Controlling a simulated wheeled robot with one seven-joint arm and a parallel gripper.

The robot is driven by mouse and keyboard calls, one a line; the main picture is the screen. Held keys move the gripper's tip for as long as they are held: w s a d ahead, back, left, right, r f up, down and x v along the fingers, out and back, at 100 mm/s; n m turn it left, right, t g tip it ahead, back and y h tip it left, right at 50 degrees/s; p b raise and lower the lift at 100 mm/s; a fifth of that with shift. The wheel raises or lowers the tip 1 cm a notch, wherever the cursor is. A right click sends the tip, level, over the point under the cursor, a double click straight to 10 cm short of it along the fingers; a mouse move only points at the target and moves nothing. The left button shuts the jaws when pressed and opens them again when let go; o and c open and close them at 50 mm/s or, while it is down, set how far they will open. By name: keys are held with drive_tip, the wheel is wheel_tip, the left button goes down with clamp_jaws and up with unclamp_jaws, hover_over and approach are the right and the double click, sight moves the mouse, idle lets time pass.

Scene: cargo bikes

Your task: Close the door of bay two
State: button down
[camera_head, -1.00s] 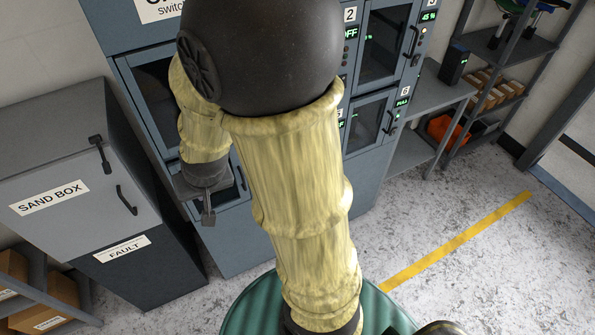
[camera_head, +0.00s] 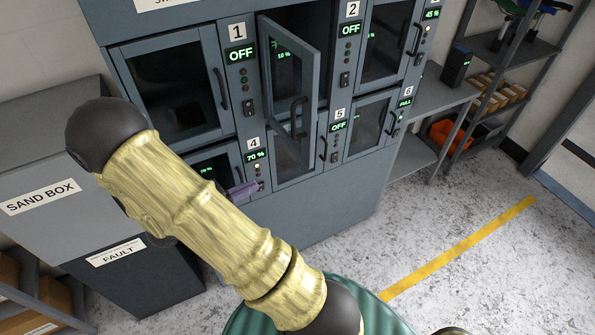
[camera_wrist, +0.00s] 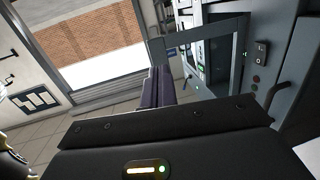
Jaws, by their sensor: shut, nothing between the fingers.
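The door of bay two (camera_head: 313,82) is a grey frame with a glass pane and a dark handle. It stands open, swung out from the cabinet, with the dark inside of bay two (camera_head: 300,22) showing behind it. In the wrist view, a grey frame that looks like this door (camera_wrist: 242,55) rises beyond and right of my fingers. My gripper (camera_head: 256,187) is low and left of the door, in front of the bay four area, partly hidden by my arm. In the wrist view its fingers (camera_wrist: 160,75) are together and empty. I see no clear contact with the door.
The bay one door (camera_head: 175,90) and bay five door (camera_head: 298,155) look closed. The sand box (camera_head: 45,195) stands left of the cabinet. Shelves (camera_head: 530,50) stand at the right. The floor (camera_head: 470,270) with a yellow line is clear at front right.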

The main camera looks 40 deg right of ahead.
drive_tip(key=shift+s+a+r+m+g+h, duration=0.1)
drive_tip(key=shift+s+a+m+g+h, duration=0.05)
drive_tip(key=shift+s+g, duration=0.25)
drive_tip(key=shift+s+a+r+m+g+h, duration=0.1)
drive_tip(key=shift+s+m+g+h, duration=0.05)
drive_tip(key=shift+s+g, duration=0.2)
drive_tip(key=shift+d, duration=0.1)
drive_tip(key=p, duration=0.5)
approach(308, 163)
drive_tip(key=d, duration=0.2)
drive_tip(key=s+d, duration=0.1)
drive_tip(key=d, duration=0.2)
drive_tip(key=shift+s+d+r, duration=0.15)
drive_tip(key=shift+d, duration=0.7)
drive_tip(key=shift+d, duration=0.1)
